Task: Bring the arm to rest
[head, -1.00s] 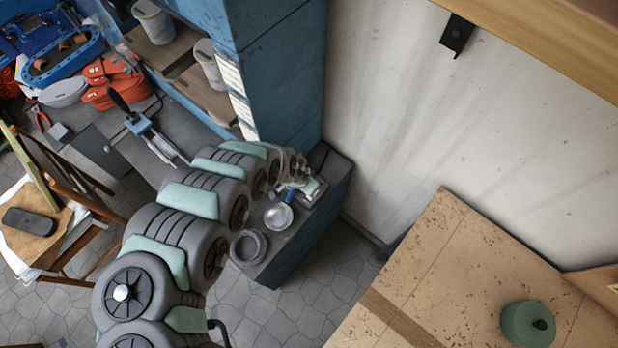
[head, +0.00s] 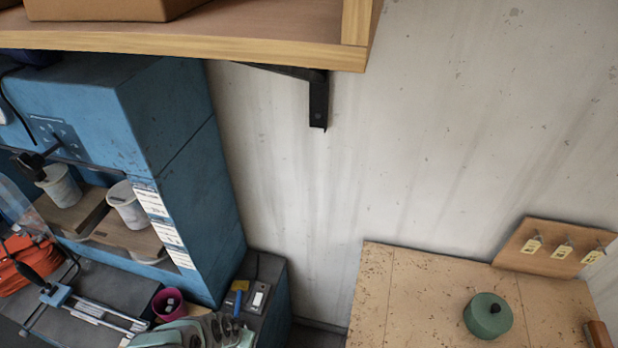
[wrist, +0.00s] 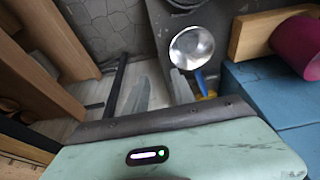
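My arm (head: 205,332) shows only as grey and mint-green links at the bottom edge of the head view. It is close in front of the grey cabinet top, and its end cannot be made out. In the wrist view, the mint-green housing (wrist: 190,150) at the end of my arm fills the lower part, with a small lit indicator on it. Nothing held is visible.
A round metal dish (wrist: 191,47), a blue-handled tool (wrist: 201,82) and a magenta cup (wrist: 297,46) are near the housing in the wrist view. A wooden shelf (head: 200,38) overhangs at the top. A green round container (head: 488,316) stands on the speckled bench (head: 420,290).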

